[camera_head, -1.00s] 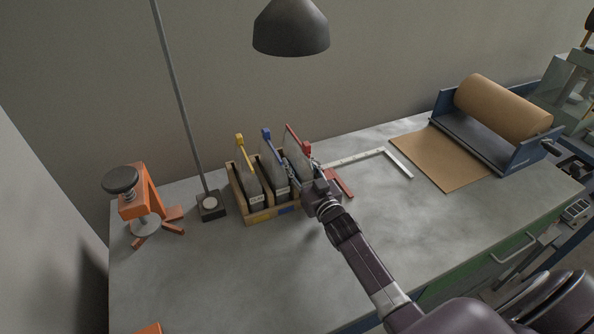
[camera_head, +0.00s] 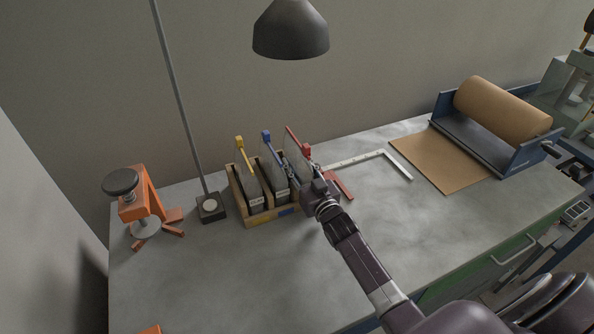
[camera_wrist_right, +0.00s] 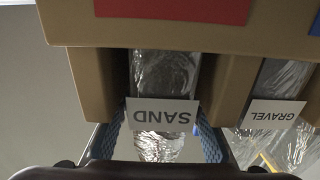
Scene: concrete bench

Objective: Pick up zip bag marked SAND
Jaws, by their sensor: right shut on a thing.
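The bag marked SAND (camera_wrist_right: 165,80) is a clear bag with a white label, shown upside down in the right wrist view. It stands in the right-hand slot of the wooden rack (camera_head: 257,217), under a red closure bar (camera_head: 296,143) in the head view. My right gripper (camera_wrist_right: 160,144) has a finger on each side of the bag and is shut on it at the rack's front. In the head view the gripper (camera_head: 314,187) hides the bag's lower part. My left gripper is not in view.
The GRAVEL bag (camera_wrist_right: 273,113) stands in the adjoining slot, with a blue bar. A yellow-barred bag (camera_head: 249,184) is at the left. A lamp stand (camera_head: 210,208), orange clamp (camera_head: 150,205), white square (camera_head: 398,165) and paper roll (camera_head: 500,108) surround free bench.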

